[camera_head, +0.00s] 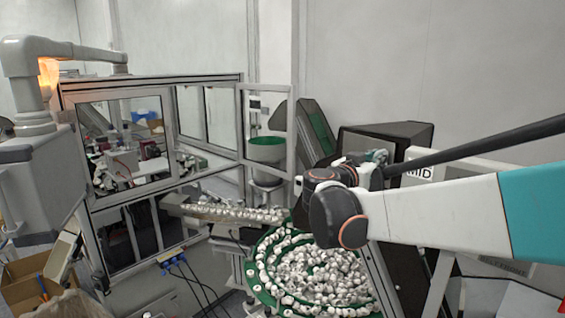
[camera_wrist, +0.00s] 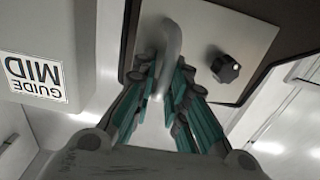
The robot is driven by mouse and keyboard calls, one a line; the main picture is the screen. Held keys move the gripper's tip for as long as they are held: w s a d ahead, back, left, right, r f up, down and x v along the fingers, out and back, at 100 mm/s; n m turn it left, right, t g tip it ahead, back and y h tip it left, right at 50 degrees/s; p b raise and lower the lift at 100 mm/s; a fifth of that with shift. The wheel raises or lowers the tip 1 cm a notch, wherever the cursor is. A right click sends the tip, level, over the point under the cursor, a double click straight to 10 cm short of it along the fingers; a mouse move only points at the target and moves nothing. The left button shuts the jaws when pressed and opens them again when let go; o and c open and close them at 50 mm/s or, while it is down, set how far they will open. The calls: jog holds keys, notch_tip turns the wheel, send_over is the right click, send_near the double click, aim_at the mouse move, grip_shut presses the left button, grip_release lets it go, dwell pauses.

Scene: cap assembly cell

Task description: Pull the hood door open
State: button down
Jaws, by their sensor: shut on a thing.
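A light grey handle (camera_wrist: 170,40) stands on a pale metal plate (camera_wrist: 215,30) in the wrist view. My gripper (camera_wrist: 160,75), with teal and grey fingers, is shut on the handle, one finger on each side. A black knob (camera_wrist: 225,68) sits on the plate to the right of the handle. In the head view my gripper (camera_head: 377,160) is small and partly hidden by my wrist, at the front of a dark hood (camera_head: 400,130). The handle and the door's edges cannot be made out there.
A green bowl (camera_head: 300,232) full of small white caps lies below my arm. A chute (camera_head: 225,212) of caps leads to it from the left. A framed glass enclosure (camera_head: 120,140) stands at the left. A white panel marked "GUIDE MID" (camera_wrist: 35,80) is close on the left in the wrist view.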

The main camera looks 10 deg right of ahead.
jog(key=a+m+g+h+b, duration=0.2)
jog(key=a+m+g, duration=0.1)
jog(key=a, duration=0.5)
jog(key=shift+w+a+r+g+b, duration=0.2)
jog(key=shift+r+g+b, duration=0.1)
jog(key=shift+g+b, duration=0.15)
jog(key=c, duration=1.7)
grip_release()
jog(key=shift+w+f+g, duration=0.1)
jog(key=shift+f+g, duration=0.05)
jog(key=shift+g, duration=0.1)
jog(key=shift+f, duration=0.1)
jog(key=v, duration=1.2)
jog(key=shift+f, duration=0.2)
